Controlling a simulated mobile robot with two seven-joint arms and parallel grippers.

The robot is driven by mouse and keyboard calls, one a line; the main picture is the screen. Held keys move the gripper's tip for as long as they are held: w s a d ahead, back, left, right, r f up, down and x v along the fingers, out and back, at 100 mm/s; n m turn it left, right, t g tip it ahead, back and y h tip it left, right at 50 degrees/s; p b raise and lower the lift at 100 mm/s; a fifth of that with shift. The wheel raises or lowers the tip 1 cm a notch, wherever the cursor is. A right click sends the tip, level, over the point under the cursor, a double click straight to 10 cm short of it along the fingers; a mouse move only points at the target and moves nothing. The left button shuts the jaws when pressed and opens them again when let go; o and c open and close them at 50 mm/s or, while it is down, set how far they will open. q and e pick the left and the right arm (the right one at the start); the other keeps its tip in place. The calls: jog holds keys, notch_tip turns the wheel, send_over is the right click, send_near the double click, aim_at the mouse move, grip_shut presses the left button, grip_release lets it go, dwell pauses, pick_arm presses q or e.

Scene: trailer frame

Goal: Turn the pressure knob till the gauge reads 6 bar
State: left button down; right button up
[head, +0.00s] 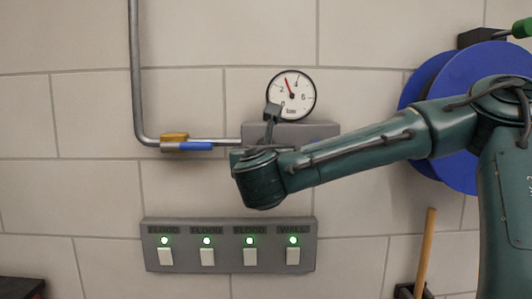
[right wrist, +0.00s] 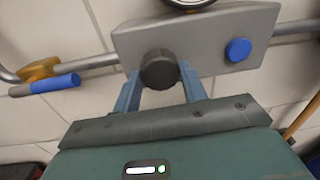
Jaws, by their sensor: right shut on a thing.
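The round white gauge (head: 291,96) is on the wall in the head view. Its red needle points up and slightly left, between the 2 and the 4, near 3 bar. The dark pressure knob (right wrist: 159,69) is on the front of a grey block (right wrist: 205,45) below the gauge. My right gripper (right wrist: 160,84) has a finger on each side of the knob and is shut on it. In the head view, my right gripper (head: 270,118) and wrist cover the knob. My left gripper is not in view.
A pipe (head: 137,70) with a blue-handled valve (head: 195,146) runs into the block from the left. A blue round cap (right wrist: 238,49) is right of the knob. A switch panel (head: 228,222) with green lights is below. A blue reel (head: 430,100) is at the right.

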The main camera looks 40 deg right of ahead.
jog(key=c, duration=0.3)
pick_arm(q)
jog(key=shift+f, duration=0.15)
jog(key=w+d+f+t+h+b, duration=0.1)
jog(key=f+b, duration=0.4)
jog(key=b, duration=1.1)
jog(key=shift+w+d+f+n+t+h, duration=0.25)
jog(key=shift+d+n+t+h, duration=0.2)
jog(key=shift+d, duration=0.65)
pick_arm(e)
jog(key=shift+r+m+t+y, duration=0.15)
jog(key=shift+m+y, duration=0.3)
jog(key=shift+m, duration=5.15)
jog(key=shift+m+t+y, duration=0.25)
jog(key=shift+m+y, duration=0.2)
jog(key=shift+m, duration=5.15)
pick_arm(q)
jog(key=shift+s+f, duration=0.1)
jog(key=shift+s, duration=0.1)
